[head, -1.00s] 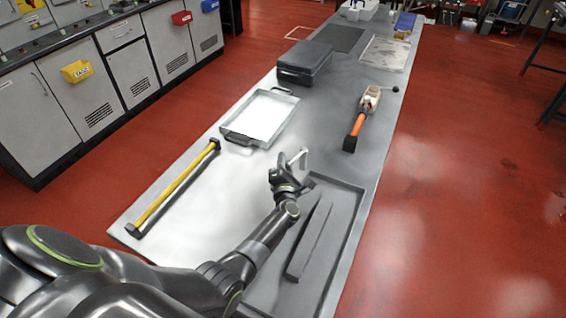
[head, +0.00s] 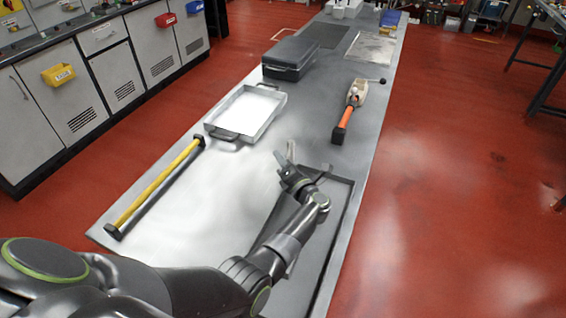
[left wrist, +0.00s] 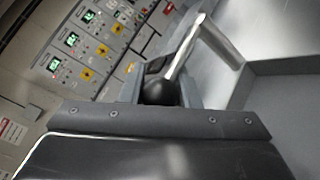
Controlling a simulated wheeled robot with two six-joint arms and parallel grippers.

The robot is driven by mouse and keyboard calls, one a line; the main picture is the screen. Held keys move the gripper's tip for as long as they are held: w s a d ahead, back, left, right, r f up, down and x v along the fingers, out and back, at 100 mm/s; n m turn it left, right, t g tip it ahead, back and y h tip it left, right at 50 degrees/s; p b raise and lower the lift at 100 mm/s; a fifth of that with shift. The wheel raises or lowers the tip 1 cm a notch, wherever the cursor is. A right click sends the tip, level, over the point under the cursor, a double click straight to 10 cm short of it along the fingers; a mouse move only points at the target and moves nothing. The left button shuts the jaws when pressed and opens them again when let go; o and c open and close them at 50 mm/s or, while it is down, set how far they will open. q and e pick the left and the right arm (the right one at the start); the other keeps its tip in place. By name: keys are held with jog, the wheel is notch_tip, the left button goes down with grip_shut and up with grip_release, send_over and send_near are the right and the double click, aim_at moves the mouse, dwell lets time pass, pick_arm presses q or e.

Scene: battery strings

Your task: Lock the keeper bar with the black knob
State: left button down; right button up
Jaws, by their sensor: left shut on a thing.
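My left gripper (head: 284,163) is shut on the black knob (left wrist: 160,92), which shows between the jaws in the left wrist view. A pale metal rod (left wrist: 186,48) runs from the knob up and to the right. A wider pale metal piece (left wrist: 220,42) shows beside the rod's upper end. In the head view the gripper is at the far left corner of the dark-rimmed recess (head: 343,183), and the knob is too small to make out there. My left arm covers much of the recess. I cannot make out the keeper bar for certain. My right gripper is not in view.
On the bench, a yellow bar (head: 158,185) with black ends lies left of the gripper. A white tray (head: 214,128) and a dark case (head: 291,72) stand behind it. An orange-handled tool (head: 345,117) lies to the right. The bench surface between them is clear.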

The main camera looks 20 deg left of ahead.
pick_arm(q)
jog(key=shift+w+r, duration=0.15)
jog(key=shift+r, duration=0.15)
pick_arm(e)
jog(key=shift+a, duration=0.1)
pick_arm(q)
jog(key=c, duration=1.4)
grip_release()
jog(key=shift+o, duration=1.2)
jog(key=shift+d, duration=0.1)
jog(key=shift+o, duration=0.3)
jog(key=shift+f, duration=0.2)
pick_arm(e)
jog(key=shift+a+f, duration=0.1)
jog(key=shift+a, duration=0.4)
